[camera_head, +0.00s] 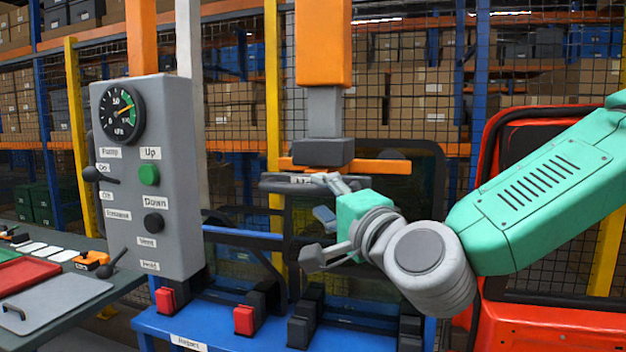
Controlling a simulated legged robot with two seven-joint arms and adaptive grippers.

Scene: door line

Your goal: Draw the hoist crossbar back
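The hoist is an orange column (323,45) with a grey lower section (324,112), and it hangs at the top centre. An orange crossbar (375,166) runs across just under its dark grey block. A dark grey bar (285,184) lies below the crossbar, at the upper finger of my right gripper. My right gripper (312,217) comes in from the right, with its fingers spread apart, one high and one low. Nothing shows between the fingers. I cannot tell whether the upper finger touches the dark bar. My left gripper is not in view.
A grey control panel (170,205) with gauge, levers and buttons stands at left. A blue bench (215,332) with red and dark clamps runs below. A red-framed dark panel (540,140) stands behind my arm. A side table (60,305) holds trays. Mesh fencing closes the back.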

